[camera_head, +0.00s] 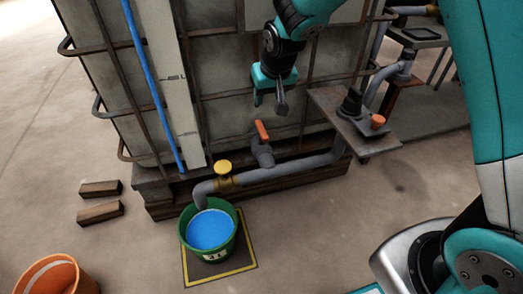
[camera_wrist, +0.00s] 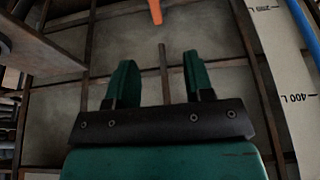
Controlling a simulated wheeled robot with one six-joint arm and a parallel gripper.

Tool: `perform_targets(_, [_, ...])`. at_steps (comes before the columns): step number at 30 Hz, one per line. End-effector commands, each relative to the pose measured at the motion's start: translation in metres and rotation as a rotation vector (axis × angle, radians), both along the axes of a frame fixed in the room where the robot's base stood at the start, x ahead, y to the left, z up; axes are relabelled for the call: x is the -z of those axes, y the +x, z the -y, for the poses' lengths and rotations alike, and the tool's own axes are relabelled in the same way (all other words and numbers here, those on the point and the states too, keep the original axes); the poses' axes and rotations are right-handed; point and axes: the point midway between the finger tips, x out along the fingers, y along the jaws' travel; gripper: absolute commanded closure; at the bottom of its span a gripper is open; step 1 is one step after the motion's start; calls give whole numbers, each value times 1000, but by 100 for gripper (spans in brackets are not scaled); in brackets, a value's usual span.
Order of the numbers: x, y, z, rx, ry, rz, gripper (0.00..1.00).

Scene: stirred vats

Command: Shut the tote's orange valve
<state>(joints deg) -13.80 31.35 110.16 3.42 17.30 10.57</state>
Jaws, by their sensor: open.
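The tote (camera_head: 215,60) is a pale tank in a rusty metal cage, standing on a wooden pallet. Its orange valve handle (camera_head: 262,130) sticks up, slightly tilted, from a grey valve body (camera_head: 263,153) on the outlet pipe at the tote's front. My gripper (camera_head: 270,104) is open and empty, above the orange handle and apart from it, in front of the cage. In the wrist view the two green fingers (camera_wrist: 161,72) are spread.
A grey pipe (camera_head: 290,170) with a yellow valve (camera_head: 223,168) leads to a green bucket (camera_head: 185,238) holding blue liquid (camera_head: 209,228). A small shelf (camera_head: 366,138) with a black fitting stands right of the handle.

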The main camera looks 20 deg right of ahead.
Motion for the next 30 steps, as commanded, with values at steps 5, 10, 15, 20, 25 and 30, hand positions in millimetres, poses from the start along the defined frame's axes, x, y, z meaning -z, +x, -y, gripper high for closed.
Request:
perform_targets(5, [35,16,5,32,-19,20,52])
perform_targets(10, [53,24,6,35,-21,20,52])
perform_targets(15, [88,37,6,33,-21,18,52])
perform_targets(20, [123,51,6,33,-21,18,52])
perform_targets(25, [157,66,6,33,-21,19,52])
perform_targets(30, [181,76,6,33,-21,20,52])
